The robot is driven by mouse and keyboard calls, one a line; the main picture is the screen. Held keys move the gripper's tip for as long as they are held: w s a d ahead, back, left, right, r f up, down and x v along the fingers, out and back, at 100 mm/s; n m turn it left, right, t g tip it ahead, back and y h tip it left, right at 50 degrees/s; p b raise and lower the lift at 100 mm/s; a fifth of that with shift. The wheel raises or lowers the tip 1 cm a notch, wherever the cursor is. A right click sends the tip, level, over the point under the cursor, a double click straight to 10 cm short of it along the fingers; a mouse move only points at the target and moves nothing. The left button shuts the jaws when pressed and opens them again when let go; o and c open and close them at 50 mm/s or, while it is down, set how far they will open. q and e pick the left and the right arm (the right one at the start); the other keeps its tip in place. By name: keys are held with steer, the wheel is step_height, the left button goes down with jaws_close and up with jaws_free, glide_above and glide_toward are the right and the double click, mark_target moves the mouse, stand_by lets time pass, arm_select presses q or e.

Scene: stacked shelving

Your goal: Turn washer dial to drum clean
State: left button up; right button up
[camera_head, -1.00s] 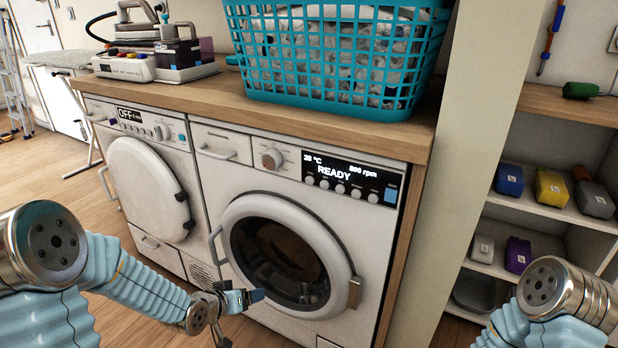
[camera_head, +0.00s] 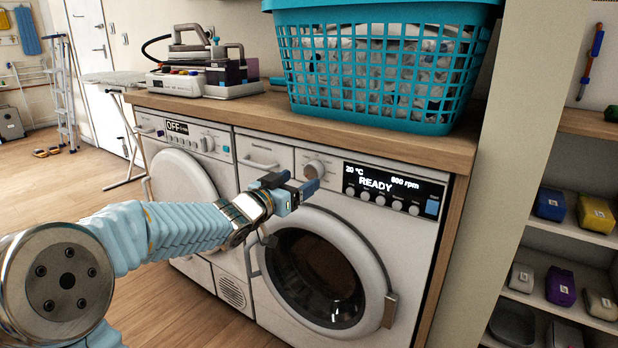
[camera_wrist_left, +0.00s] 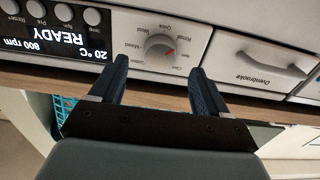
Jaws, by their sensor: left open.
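The washer (camera_head: 345,240) is the white front-loader on the right, with a lit display (camera_head: 392,188) reading READY, 20 °C, 800 rpm. Its round dial (camera_head: 314,169) is left of the display. In the left wrist view, which is upside down, the dial (camera_wrist_left: 160,47) is grey-white with a red mark. My left gripper (camera_head: 303,187) is open and empty in front of the panel, close to the dial. In the wrist view its two dark fingers (camera_wrist_left: 160,68) stand on either side below the dial. Contact is not visible.
A wooden counter (camera_head: 270,112) runs above the washer, carrying a teal laundry basket (camera_head: 375,80) and an iron station (camera_head: 205,75). A second machine showing OFF (camera_head: 177,127) stands to the left. The drawer handle (camera_wrist_left: 275,65) is beside the dial. Shelves (camera_head: 575,245) stand right.

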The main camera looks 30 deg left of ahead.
mark_target(311, 174)
arm_select(q)
steer(key=w, duration=0.4)
steer(key=shift+w+d, duration=0.15)
steer(key=shift+w, duration=0.25)
steer(key=shift+c, duration=0.4)
steer(key=c, duration=0.9)
steer(key=shift+c, duration=0.2)
